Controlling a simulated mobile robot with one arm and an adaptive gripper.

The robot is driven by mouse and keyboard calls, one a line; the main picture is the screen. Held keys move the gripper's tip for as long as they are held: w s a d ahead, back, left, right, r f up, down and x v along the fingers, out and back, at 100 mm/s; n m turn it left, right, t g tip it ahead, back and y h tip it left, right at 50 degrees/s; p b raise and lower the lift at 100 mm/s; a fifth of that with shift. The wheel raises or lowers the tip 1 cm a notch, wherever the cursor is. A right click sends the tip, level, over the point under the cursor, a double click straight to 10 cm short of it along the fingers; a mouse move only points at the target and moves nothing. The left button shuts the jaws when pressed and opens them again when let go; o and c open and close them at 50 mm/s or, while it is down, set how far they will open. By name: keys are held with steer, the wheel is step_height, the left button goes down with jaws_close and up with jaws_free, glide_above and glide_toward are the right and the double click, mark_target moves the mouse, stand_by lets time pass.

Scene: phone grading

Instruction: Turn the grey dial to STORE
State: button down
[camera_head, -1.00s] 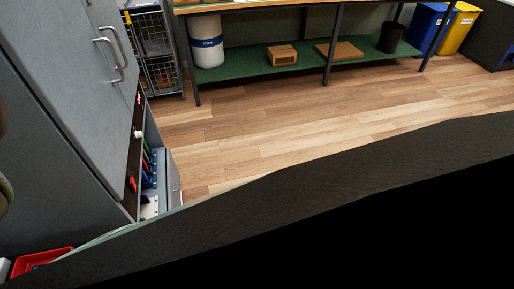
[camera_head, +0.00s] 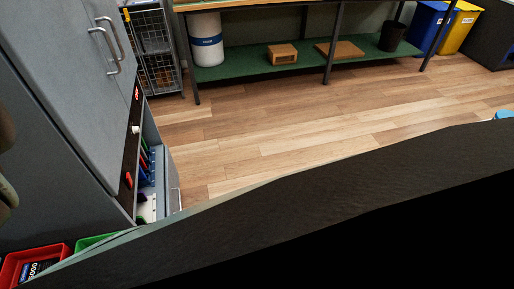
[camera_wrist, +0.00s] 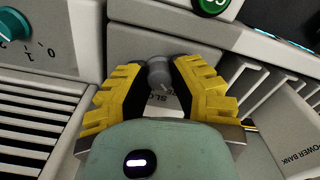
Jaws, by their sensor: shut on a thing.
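The grey dial (camera_wrist: 158,72) is in the middle of the wrist view, on a light grey panel. My gripper (camera_wrist: 158,78) has yellow ridged fingers with dark inner pads and is shut on the dial from both sides. A pale label below the dial shows only part of its lettering, and the fingers hide the rest. I cannot read the word STORE or tell which setting the dial points to. In the head view neither the dial nor my gripper can be made out.
A teal knob (camera_wrist: 12,24) is at the wrist view's upper left, and a green button (camera_wrist: 211,5) at its top. A bin marked POWER BANK (camera_wrist: 293,140) is at right. In the head view, a red tray (camera_head: 22,258) lies at lower left by a grey cabinet (camera_head: 75,85). The wooden floor (camera_head: 300,115) is clear.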

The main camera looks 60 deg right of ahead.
steer(key=shift+w, duration=0.1)
steer(key=c, duration=0.7)
jaws_free()
step_height(320, 180, up, 12)
stand_by(0.8)
